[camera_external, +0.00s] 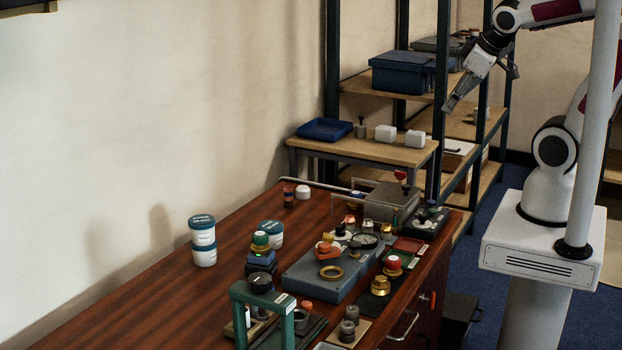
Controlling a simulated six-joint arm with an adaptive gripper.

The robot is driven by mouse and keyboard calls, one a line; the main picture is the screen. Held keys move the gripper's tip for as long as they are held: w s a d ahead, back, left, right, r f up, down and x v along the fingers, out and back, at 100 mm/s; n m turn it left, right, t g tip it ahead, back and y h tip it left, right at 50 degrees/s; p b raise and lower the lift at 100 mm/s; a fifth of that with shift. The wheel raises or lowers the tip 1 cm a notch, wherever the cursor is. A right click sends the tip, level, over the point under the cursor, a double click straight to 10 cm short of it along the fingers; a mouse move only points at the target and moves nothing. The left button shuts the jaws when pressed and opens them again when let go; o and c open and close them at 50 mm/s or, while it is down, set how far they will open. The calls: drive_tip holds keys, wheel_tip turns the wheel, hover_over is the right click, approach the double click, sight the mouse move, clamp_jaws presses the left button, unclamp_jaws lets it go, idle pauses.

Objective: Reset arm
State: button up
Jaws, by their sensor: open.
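My gripper (462,97) is at the upper right, raised well above the table and off its far right side. It points down and to the left, with its fingers open, and I see nothing between them. In the picture it overlaps the shelf rack behind. My arm reaches to it from the white pedestal at the right. The wooden table (130,310) fills the lower middle. A grey fixture plate (305,284) with copper and brass parts sits on it, apart from my gripper.
A dark shelf rack (333,60) with blue bins (397,75) stands behind. A small bench (350,150) holds a blue tray (325,129) and white blocks. White tubs (203,240) and a green frame (240,315) stand on the table. A pale vertical post (597,130) stands at the right.

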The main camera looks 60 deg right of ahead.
drive_tip(key=s+a+m+y, duration=0.1)
drive_tip(key=s+a+y, duration=0.1)
drive_tip(key=s+a, duration=0.4)
drive_tip(key=shift+a+r+g, duration=0.15)
drive_tip(key=shift+a+g, duration=0.15)
drive_tip(key=shift+a, duration=0.1)
idle(0.8)
